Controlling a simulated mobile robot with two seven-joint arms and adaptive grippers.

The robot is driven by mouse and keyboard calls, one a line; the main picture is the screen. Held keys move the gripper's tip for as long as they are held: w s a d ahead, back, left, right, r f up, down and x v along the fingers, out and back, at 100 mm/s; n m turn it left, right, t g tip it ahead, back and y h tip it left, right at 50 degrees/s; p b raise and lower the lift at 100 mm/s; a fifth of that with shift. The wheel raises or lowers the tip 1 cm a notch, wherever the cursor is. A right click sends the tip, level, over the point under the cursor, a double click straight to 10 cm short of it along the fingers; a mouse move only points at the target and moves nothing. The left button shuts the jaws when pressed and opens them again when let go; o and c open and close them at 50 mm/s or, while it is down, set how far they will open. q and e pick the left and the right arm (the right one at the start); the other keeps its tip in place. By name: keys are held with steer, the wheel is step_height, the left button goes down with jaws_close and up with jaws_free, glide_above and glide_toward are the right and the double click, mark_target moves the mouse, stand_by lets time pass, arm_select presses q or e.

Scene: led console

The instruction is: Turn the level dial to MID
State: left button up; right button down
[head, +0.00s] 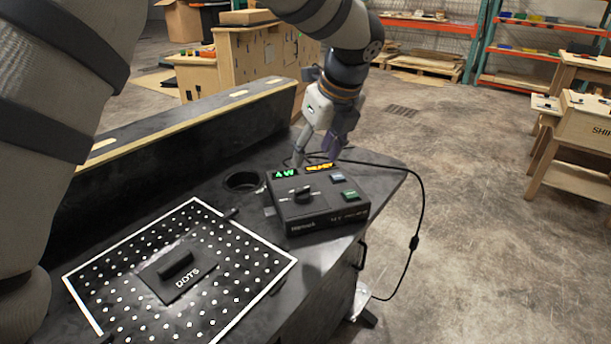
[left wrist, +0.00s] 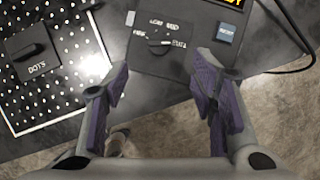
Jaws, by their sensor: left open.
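The console (head: 325,218) is a black box on the dark table, with lit green and orange displays along its back edge. Its level dial (head: 303,195) is a black knob on the top face, with small labels around it. The dial also shows in the left wrist view (left wrist: 159,44); its setting is too small to read surely.
A dotted board (head: 278,262) with a black block labelled DOTS (head: 176,264) lies left of the console. A cable (head: 421,200) hangs off the table's right side.

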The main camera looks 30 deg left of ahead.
mark_target(303, 189)
arm_select(q)
steer(key=x, duration=1.1)
steer(key=shift+s+d+f+b, duration=0.1)
steer(key=shift+s+b, duration=0.05)
steer(key=shift+b, duration=0.15)
steer(key=c, duration=1.1)
